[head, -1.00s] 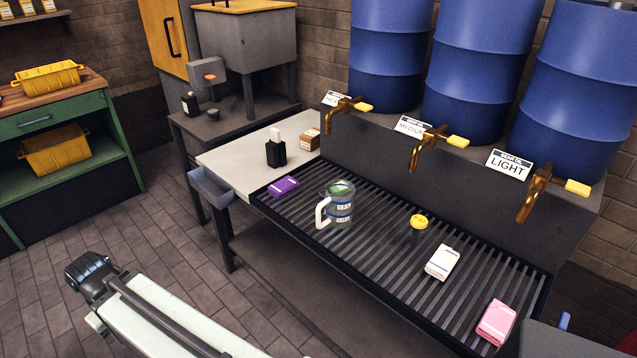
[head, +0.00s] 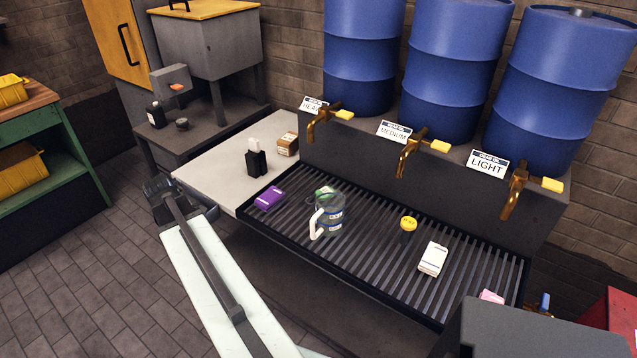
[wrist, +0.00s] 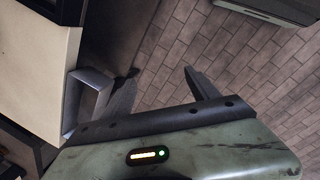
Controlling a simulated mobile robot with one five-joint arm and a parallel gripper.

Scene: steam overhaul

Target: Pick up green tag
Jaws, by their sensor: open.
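A small green item (head: 324,191), which may be the green tag, shows at the back left of the clear measuring jug (head: 331,216) on the drip grate. The jug hides part of it, and I cannot tell its full shape. My gripper (head: 158,190) is off the left end of the bench, well apart from the green item. In the wrist view my gripper (wrist: 160,82) has its two dark fingers spread with nothing between them. No green tag shows in the wrist view.
The drip grate (head: 375,268) also bears a purple packet (head: 269,198), a yellow-topped item (head: 408,224), a white packet (head: 433,259) and a pink item (head: 491,296). A black holder (head: 256,163) and brown box (head: 288,144) stand on the pale top. Brass taps (head: 412,158) overhang the grate's back.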

